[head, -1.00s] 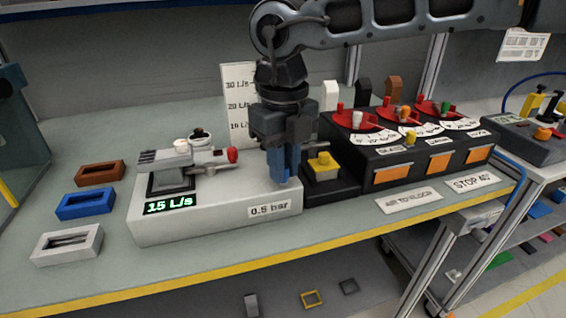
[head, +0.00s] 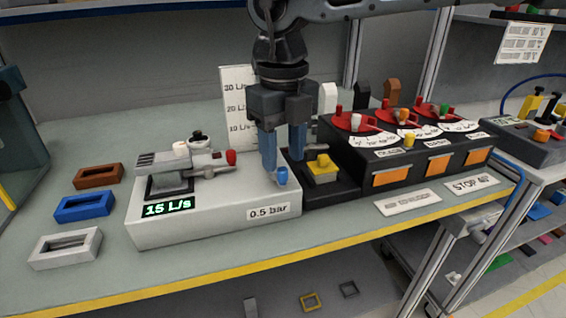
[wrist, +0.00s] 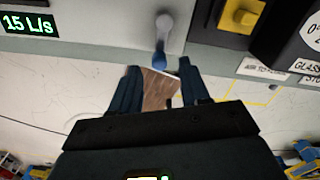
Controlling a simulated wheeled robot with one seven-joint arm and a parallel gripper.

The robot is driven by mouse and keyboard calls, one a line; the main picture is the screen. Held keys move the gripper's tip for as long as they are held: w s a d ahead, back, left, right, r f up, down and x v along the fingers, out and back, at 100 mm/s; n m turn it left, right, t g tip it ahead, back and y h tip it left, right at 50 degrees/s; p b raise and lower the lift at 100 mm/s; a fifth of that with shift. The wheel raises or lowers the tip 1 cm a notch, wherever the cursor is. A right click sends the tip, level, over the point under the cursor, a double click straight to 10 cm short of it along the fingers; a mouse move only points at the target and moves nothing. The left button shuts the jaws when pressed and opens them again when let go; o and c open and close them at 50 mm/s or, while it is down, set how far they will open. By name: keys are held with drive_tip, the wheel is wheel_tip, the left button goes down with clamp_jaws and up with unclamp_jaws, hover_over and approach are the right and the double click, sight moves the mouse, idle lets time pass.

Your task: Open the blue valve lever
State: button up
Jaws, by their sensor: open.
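The blue valve lever (head: 281,176) is at the right front of the light grey valve block (head: 160,230). In the wrist view, it is a pale stem with a blue tip (wrist: 159,60), pointing toward my gripper. My gripper (head: 283,162) points down over that end of the block, its two blue fingers apart. In the wrist view, the open fingertips (wrist: 159,67) are either side of the blue tip, with visible gaps. I cannot tell their exact height against the lever. The block's display (head: 168,207) reads 15 L/s, and its front label reads 0.5 bar.
A red-tipped lever (head: 231,157) sits left of my gripper on the block. A yellow button (head: 323,166) on a black base stands close on the right, beside a black box with red dials (head: 400,150). Brown, blue and white frames lie at left.

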sight(283, 169)
drive_tip(key=shift+r, duration=2.35)
